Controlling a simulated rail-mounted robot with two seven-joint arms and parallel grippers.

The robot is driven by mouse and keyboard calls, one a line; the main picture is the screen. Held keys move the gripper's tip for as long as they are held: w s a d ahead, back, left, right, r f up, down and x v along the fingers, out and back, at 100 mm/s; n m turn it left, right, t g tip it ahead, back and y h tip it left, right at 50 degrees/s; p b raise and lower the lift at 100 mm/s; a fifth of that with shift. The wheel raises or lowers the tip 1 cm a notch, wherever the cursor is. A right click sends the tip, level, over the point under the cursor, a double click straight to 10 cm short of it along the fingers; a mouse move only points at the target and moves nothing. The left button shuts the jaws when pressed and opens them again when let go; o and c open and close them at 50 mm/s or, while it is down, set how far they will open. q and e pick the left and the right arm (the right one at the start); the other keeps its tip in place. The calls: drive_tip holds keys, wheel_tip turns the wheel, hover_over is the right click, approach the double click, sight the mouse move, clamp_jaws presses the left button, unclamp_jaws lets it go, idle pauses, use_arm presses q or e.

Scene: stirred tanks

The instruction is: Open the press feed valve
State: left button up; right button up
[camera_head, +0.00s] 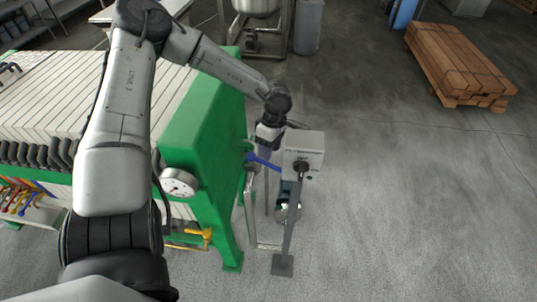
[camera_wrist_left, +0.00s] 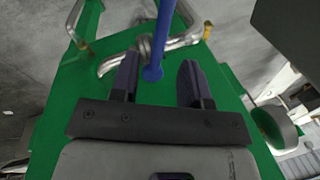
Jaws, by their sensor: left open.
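The valve's blue lever (camera_head: 264,163) sticks out at the right side of the green press end, pointing toward the grey box. It also shows in the left wrist view (camera_wrist_left: 161,35), running down from the top edge to a rounded end. My left gripper (camera_head: 266,150) is right above the lever. In the wrist view its two dark fingers (camera_wrist_left: 160,66) are open. The lever's end appears between them, closer to the left finger. I cannot tell its depth against the fingertips or whether they touch. The valve body is mostly hidden in the head view. My right gripper is not in view.
A grey control box (camera_head: 304,150) on a post stands just right of my gripper. The green press frame (camera_head: 205,125) with a round gauge (camera_head: 179,183) is to the left. A yellow-handled valve (camera_head: 200,234) sits low. Lumber (camera_head: 455,62) lies far right; floor between is clear.

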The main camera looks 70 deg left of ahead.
use_arm(q)
wheel_tip(320, 180, up, 9)
drive_tip(key=w+a+p, duration=0.1)
drive_tip(key=p, duration=0.1)
drive_tip(key=shift+w, duration=0.2)
drive_tip(key=shift+a, duration=0.1)
